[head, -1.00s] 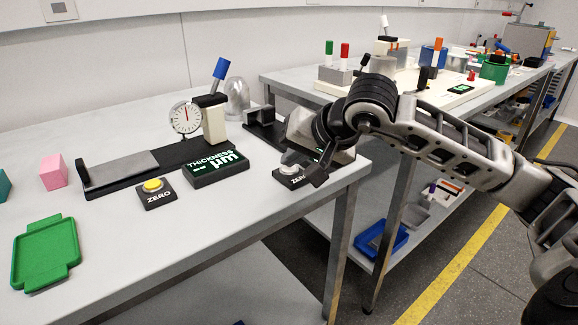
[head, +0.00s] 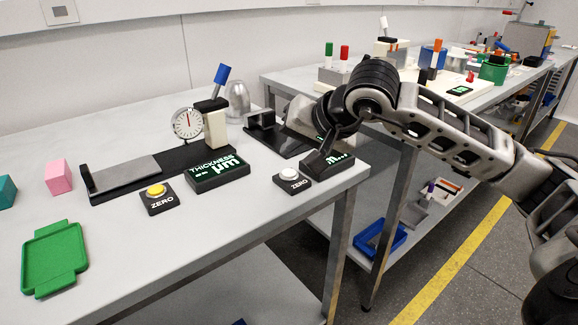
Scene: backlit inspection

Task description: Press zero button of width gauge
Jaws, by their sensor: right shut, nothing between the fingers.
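A white round zero button (head: 291,173) sits on a small black block marked ZERO, near the right end of the near bench. Behind it is a second gauge with a dark base (head: 277,141) and a green-lettered display (head: 340,161). My arm hides much of this gauge and most of its label, so its name cannot be read. My right gripper (head: 314,166) is shut and empty, pointing down just right of and above the white button, apart from it in the picture. My left gripper is not in view.
A thickness gauge with a dial (head: 187,123), its display (head: 217,171) and a yellow zero button (head: 155,190) stand to the left. A green tray (head: 54,258) and a pink block (head: 58,177) lie further left. The bench front is clear.

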